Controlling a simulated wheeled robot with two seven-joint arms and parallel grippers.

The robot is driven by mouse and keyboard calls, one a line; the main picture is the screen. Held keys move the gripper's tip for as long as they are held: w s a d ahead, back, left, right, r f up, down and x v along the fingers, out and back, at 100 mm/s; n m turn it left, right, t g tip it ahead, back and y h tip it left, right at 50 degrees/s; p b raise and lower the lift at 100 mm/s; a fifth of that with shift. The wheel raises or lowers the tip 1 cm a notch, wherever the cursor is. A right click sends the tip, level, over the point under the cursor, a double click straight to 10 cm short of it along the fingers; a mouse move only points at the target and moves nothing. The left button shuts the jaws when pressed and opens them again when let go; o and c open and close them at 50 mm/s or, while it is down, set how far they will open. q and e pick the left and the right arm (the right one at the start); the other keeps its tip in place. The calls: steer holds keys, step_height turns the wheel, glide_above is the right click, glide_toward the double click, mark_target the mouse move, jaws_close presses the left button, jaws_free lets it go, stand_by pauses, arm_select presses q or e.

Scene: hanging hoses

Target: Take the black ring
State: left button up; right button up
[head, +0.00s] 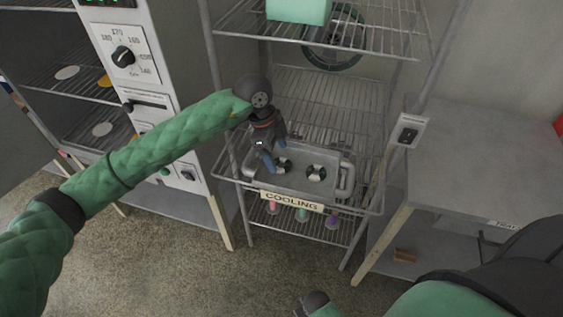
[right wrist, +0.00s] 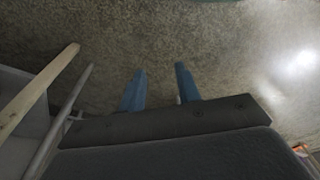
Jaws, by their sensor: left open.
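A metal tray (head: 255,184) with a side handle sits on the wire shelf above the "COOLING" label. In it lie two small round pieces with black and pale segments, a right one (head: 316,173) and a left one (head: 284,167). I cannot tell for sure which is the black ring. My left gripper (head: 274,157) points down into the tray beside the left piece, its blue fingers apart; it partly hides that piece. Whether they touch is unclear. My right gripper (right wrist: 160,70) is open and empty above the floor in the right wrist view.
The wire rack (head: 345,90) has a shelf above the tray holding a pale green box (head: 299,10). Small coloured items (head: 302,214) stand below. An oven-like cabinet (head: 135,75) with knobs is left; a grey table (head: 480,150) is right.

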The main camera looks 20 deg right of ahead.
mark_target(282, 167)
arm_select(q)
steer(key=shift+p+x, duration=0.55)
steer(key=shift+x, duration=1)
steer(key=c, duration=1)
arm_select(e)
steer(key=f, duration=0.2)
steer(key=d+f, duration=0.1)
steer(key=f, duration=0.1)
steer(key=shift+s, duration=0.3)
arm_select(q)
steer(key=shift+r, duration=0.1)
steer(key=shift+c, duration=0.2)
arm_select(e)
steer(key=shift+f, duration=0.1)
